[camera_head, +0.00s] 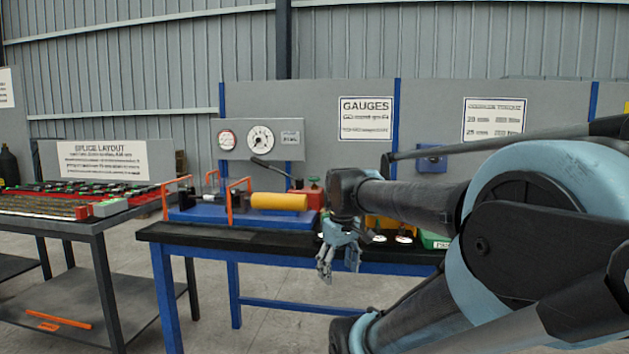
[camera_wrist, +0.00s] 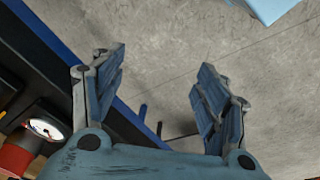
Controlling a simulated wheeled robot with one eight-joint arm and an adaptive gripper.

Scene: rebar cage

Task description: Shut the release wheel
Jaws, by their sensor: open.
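My gripper (camera_head: 338,265) hangs in front of the blue-legged bench, fingers pointing down. In the wrist view the fingers of my gripper (camera_wrist: 161,62) are spread, with only bare floor between them. On the bench, a red pump (camera_head: 309,192) with a dark lever (camera_head: 271,171) stands behind and left of my gripper, apart from it. My forearm covers part of the bench right of the pump.
A yellow cylinder (camera_head: 279,201) lies on a blue base (camera_head: 203,215) with orange uprights. Small dial gauges (camera_head: 403,239) and a green box (camera_head: 434,240) sit right of my gripper. A red-bodied dial (camera_wrist: 44,129) shows in the wrist view. Another table (camera_head: 88,224) stands left.

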